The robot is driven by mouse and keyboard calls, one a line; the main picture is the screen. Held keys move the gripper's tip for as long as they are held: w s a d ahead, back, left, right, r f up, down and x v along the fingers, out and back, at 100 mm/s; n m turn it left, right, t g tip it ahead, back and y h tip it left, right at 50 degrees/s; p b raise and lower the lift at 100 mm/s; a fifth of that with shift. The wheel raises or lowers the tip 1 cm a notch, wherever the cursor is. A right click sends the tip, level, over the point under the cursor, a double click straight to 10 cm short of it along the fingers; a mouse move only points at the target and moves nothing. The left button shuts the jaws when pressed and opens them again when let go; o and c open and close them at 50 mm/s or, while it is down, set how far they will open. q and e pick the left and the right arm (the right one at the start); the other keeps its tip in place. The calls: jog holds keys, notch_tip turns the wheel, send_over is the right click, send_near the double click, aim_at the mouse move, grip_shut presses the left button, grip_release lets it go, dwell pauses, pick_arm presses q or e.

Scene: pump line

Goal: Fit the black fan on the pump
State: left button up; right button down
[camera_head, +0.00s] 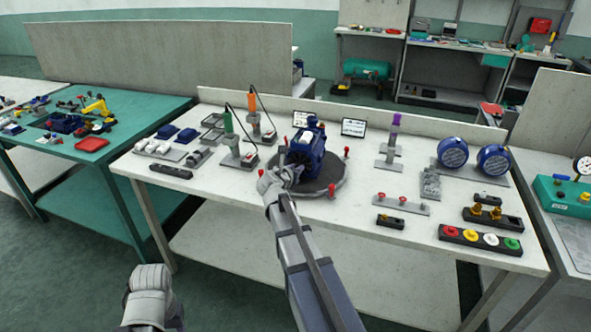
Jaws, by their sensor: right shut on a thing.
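The blue pump (312,142) stands on a round dark turntable (330,187) in the middle of the white bench. The black fan (298,168) is at the pump's near, lower-left side, partly hidden by my gripper. My right gripper (285,175) is shut on the fan, right up against the pump's front. I cannot tell whether the fan is seated or just held there.
Red pegs (332,190) stand around the turntable. Two tool stands, with a green (228,122) and an orange tool (252,102), are to the left. Blue round parts (453,152) and a button strip (480,240) are to the right. The bench front by the turntable is clear.

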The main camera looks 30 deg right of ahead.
jog(key=shift+w+d, duration=0.1)
jog(key=shift+d, duration=0.05)
jog(key=c, duration=0.6)
grip_release()
jog(key=shift+c, duration=0.2)
jog(key=shift+r, duration=0.1)
jog(key=p+v, duration=0.2)
jog(key=v, duration=0.4)
jog(key=p+v, duration=0.3)
jog(key=v, duration=0.4)
jog(key=shift+s+a, duration=0.25)
jog(key=shift+r, duration=0.15)
dwell(0.4)
